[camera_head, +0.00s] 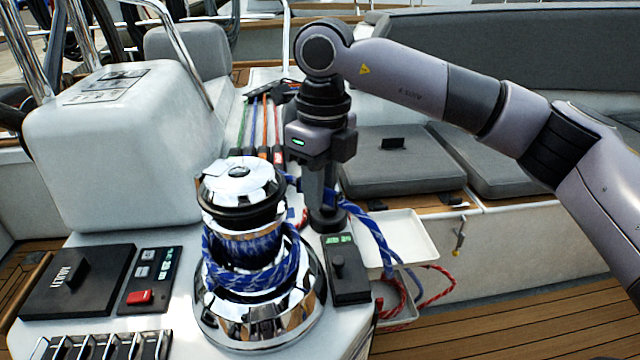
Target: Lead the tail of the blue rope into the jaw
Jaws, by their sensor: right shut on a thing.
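A chrome winch (262,310) stands on the white console, with several wraps of the blue rope (250,280) around its drum. The jaw (243,212) is the dark ring under the winch's chrome top. My right gripper (322,212) points down just right of the winch top and is shut on the blue rope, whose held part is mostly hidden by the fingers. The rope's tail (372,235) leaves the gripper on the right and hangs down past the white tray. My left gripper is not in view.
A black control box (346,275) with a lever stands right of the winch. A white tray (425,240) is beyond it, with red rope (440,292) hanging below. A panel with a red button (139,297) lies left of the winch. Rope clutches (265,153) sit behind.

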